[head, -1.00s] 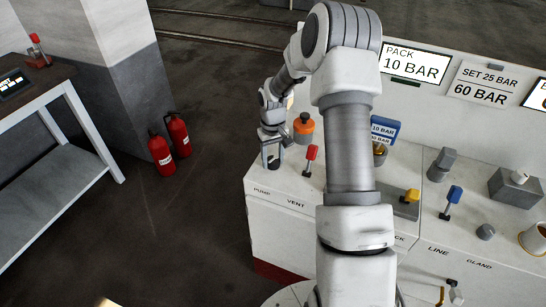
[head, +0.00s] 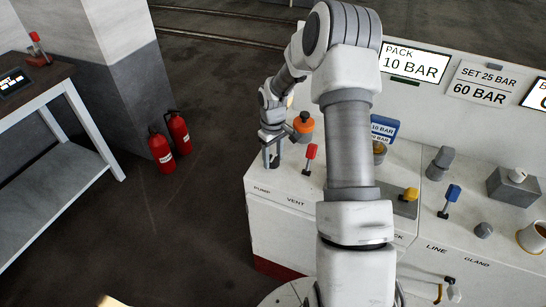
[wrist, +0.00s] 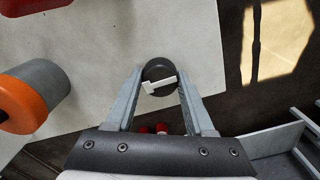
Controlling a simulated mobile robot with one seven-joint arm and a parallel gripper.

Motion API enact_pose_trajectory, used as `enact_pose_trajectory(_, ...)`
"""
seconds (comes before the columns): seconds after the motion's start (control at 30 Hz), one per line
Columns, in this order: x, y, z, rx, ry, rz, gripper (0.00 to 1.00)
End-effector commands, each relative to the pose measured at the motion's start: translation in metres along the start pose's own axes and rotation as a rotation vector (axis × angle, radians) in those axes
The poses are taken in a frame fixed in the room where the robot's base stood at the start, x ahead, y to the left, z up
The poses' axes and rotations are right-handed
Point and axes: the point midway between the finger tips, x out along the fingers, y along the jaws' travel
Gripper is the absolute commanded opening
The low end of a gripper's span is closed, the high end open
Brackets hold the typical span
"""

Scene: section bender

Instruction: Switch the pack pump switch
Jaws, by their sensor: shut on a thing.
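The pack pump switch is a dark round knob with a white pointer bar (wrist: 160,82), in the wrist view. It sits at the panel corner by the PUMP label (head: 262,189). My gripper (head: 271,163) points down over that corner in the head view and hides the knob there. In the wrist view my gripper's fingers (wrist: 159,88) lie on both sides of the knob, shut on it. The pointer bar lies nearly across the line of view, slightly tilted. The pack display (head: 414,63) reads 10 BAR.
A red lever (head: 311,152) by VENT and an orange-topped knob (head: 303,128) stand close right of my gripper. Yellow (head: 411,195) and blue (head: 454,194) levers stand further right. Fire extinguishers (head: 178,132) and a bench (head: 70,150) are left across open floor.

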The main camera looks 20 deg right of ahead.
Motion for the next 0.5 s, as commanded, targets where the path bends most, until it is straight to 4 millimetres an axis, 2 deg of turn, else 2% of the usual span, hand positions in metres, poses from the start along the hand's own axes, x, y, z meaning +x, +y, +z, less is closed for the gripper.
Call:
enact_pose_trajectory(0.1,-0.0008,0.0003,-0.0015,-0.003,0.004,0.002,0.0)
enact_pose_trajectory(0.13,-0.0008,0.0003,-0.0015,-0.003,0.004,0.002,0.55)
enact_pose_trajectory(0.2,-0.0008,0.0002,-0.0014,-0.003,0.004,0.002,0.68)
enact_pose_trajectory(0.3,-0.0006,0.0001,-0.001,-0.002,0.003,0.002,0.84)
enact_pose_trajectory(0.5,-0.0003,0.0,-0.0005,-0.001,0.001,0.001,0.84)
